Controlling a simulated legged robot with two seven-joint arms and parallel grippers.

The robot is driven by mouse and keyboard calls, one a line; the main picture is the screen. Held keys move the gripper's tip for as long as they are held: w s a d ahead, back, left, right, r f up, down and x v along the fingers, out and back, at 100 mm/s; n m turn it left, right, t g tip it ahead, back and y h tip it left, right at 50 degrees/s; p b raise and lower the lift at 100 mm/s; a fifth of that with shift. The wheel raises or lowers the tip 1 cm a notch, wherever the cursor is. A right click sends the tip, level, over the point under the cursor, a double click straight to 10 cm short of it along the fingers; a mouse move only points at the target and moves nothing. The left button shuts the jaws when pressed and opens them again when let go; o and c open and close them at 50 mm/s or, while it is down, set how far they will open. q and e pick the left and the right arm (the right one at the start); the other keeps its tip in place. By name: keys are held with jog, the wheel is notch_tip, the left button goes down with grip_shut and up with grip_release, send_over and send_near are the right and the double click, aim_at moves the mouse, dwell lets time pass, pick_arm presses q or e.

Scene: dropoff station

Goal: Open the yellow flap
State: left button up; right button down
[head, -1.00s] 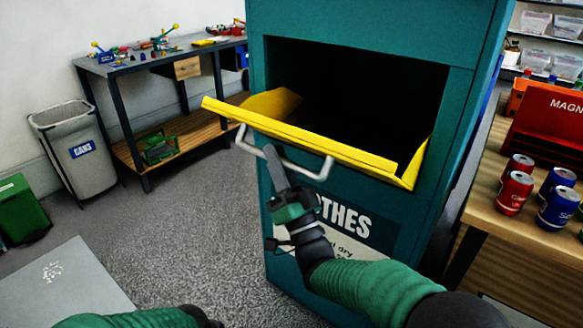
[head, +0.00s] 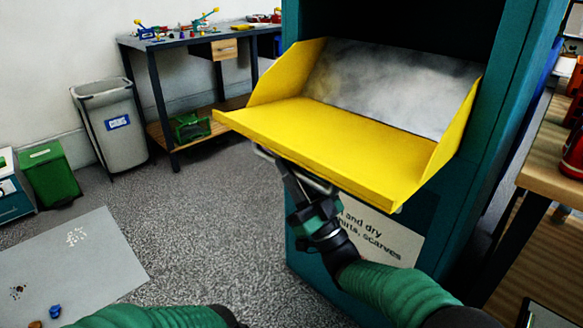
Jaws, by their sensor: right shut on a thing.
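The yellow flap (head: 325,137) of the teal clothes bin (head: 528,95) is tipped far down and out. Its inner side and yellow side walls show, with a grey metal-like panel (head: 390,88) behind. The metal handle (head: 262,153) is mostly hidden under the flap's front edge. My right gripper (head: 290,175) is at the handle below that edge, shut on it. Its fingertips are partly hidden by the flap. My left arm shows only as a green sleeve at the bottom left; its gripper is out of view.
A grey cans bin (head: 110,125) and a green bin (head: 50,172) stand at the left. A workbench (head: 190,40) with toys is behind. A wooden table (head: 548,160) is at the right. A grey mat (head: 75,265) lies on the floor. The carpet between is clear.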

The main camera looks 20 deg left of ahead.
jog(key=shift+r, duration=0.1)
jog(key=c, duration=1.4)
grip_release()
jog(key=shift+o, duration=0.2)
jog(key=p+v, duration=0.1)
jog(key=v, duration=1.6)
jog(key=shift+p, duration=0.4)
